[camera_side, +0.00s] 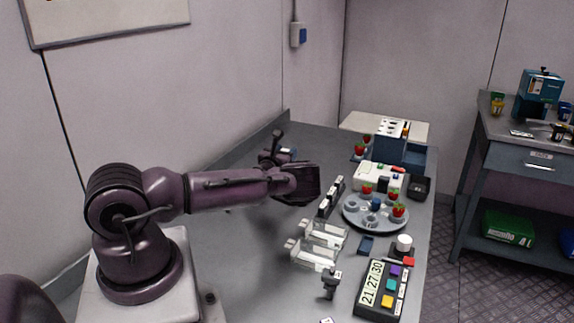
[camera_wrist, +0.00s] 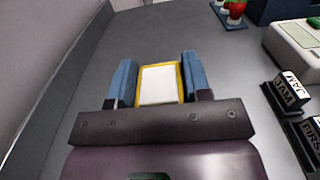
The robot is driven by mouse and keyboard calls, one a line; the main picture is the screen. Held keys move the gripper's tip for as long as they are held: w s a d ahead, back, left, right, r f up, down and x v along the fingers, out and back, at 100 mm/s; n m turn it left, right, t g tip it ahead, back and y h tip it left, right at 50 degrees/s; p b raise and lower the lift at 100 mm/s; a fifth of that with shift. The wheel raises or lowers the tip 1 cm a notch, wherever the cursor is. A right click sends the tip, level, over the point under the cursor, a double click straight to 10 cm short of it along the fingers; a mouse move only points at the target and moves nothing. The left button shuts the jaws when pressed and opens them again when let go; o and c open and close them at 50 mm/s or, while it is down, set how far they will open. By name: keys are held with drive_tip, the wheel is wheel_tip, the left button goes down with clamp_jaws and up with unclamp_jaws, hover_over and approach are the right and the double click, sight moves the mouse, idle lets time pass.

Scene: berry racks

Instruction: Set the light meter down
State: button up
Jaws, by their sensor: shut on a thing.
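My gripper (camera_wrist: 158,84) has its two blue fingers closed on both sides of a flat thing with a white face and a yellow rim, which I take to be the light meter (camera_wrist: 158,86). The meter sits squarely between the fingers, over the grey bench top. How high it is above the bench I cannot tell. In the side view my gripper (camera_side: 287,153) is over the far left part of the bench, largely hidden behind my wrist, and the meter cannot be made out clearly there.
The grey bench (camera_side: 243,240) is bare around the gripper. To the right are a rack of dark labelled blocks (camera_side: 331,196), a round grey tray (camera_side: 353,221) with strawberries, and a white device (camera_side: 370,173). Clear holders (camera_side: 315,254) and a timer (camera_side: 371,290) are nearer the front.

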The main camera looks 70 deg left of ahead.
drive_tip(key=shift+w+a+f, duration=0.25)
drive_tip(key=shift+a+f, duration=0.05)
drive_tip(key=shift+f, duration=0.15)
drive_tip(key=shift+w+a+f, duration=0.1)
drive_tip(key=shift+w+f, duration=0.05)
drive_tip(key=shift+f, duration=0.8)
drive_tip(key=shift+w+a+f, duration=0.1)
drive_tip(key=shift+f, duration=0.85)
drive_tip(key=o, duration=1)
drive_tip(key=shift+f, duration=0.15)
